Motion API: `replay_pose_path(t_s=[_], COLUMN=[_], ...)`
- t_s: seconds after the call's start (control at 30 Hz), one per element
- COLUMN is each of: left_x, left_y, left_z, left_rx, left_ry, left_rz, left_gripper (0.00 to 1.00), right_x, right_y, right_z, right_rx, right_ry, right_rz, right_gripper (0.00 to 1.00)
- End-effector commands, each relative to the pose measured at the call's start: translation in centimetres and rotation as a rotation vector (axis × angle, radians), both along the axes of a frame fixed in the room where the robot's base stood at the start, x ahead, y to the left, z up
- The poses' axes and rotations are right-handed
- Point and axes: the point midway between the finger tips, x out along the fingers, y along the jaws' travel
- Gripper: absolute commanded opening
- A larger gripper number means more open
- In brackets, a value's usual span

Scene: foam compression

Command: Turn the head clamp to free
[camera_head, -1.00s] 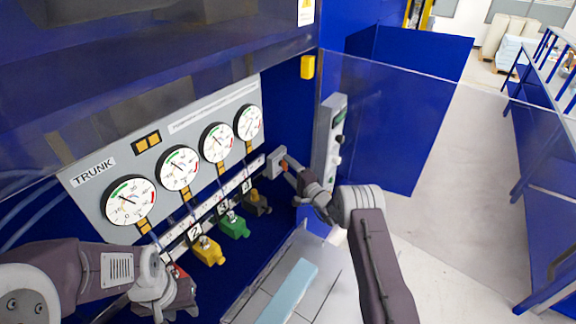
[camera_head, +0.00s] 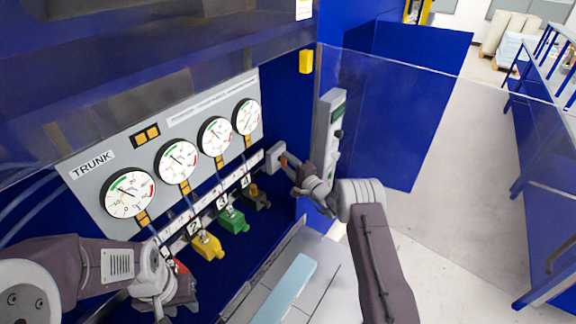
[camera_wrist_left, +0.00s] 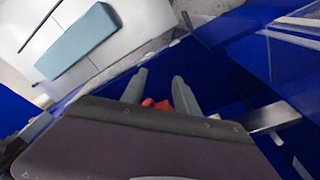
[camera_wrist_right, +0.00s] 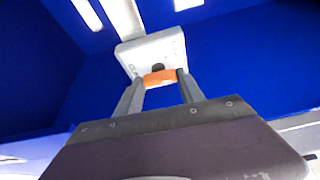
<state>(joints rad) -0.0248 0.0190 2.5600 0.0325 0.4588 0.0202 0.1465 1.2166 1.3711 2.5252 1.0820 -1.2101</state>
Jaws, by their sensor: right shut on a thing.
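A small grey box with an orange lever (camera_head: 283,160) is on the blue wall right of the gauge panel; I take it for the head clamp. The right wrist view shows its pale body (camera_wrist_right: 150,50) and the orange piece (camera_wrist_right: 160,75) between my fingers. My right gripper (camera_head: 290,165) is shut on the orange lever. My left gripper (camera_wrist_left: 158,84) has its fingers apart, with a red part (camera_wrist_left: 160,104) seen between them. In the head view it is by the red valve (camera_head: 179,266), partly hidden by the arm; I cannot tell whether it touches.
The grey TRUNK panel (camera_head: 100,186) carries several gauges. Yellow (camera_head: 208,246), green (camera_head: 233,221) and dark (camera_head: 257,198) valves stand below it. A grey control box (camera_head: 329,135) stands right of the clamp. A light-blue foam block (camera_head: 287,290) lies on a pale surface in front.

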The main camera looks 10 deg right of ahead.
Motion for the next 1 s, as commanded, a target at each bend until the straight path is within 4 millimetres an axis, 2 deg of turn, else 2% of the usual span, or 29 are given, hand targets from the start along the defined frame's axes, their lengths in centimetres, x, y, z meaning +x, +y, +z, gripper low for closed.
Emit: replay_pose_path(t_s=[0.3,0.5,1.0], left_x=[0.0,0.0,0.0], left_y=[0.0,0.0,0.0], left_z=[-2.5,-3.4,-3.4], left_rx=[0.000,0.000,0.000], left_ry=[0.000,0.000,0.000], left_rz=[0.000,0.000,0.000], left_gripper=[0.36,0.36,0.36], right_x=[0.0,0.0,0.1], right_y=[-0.1,-0.2,-0.2], right_z=[-0.2,0.0,0.2], right_rx=[0.179,0.299,0.496], right_ry=[0.179,0.301,0.499], right_rz=[-0.001,-0.002,-0.001], right_gripper=[0.05,0.05,0.05])
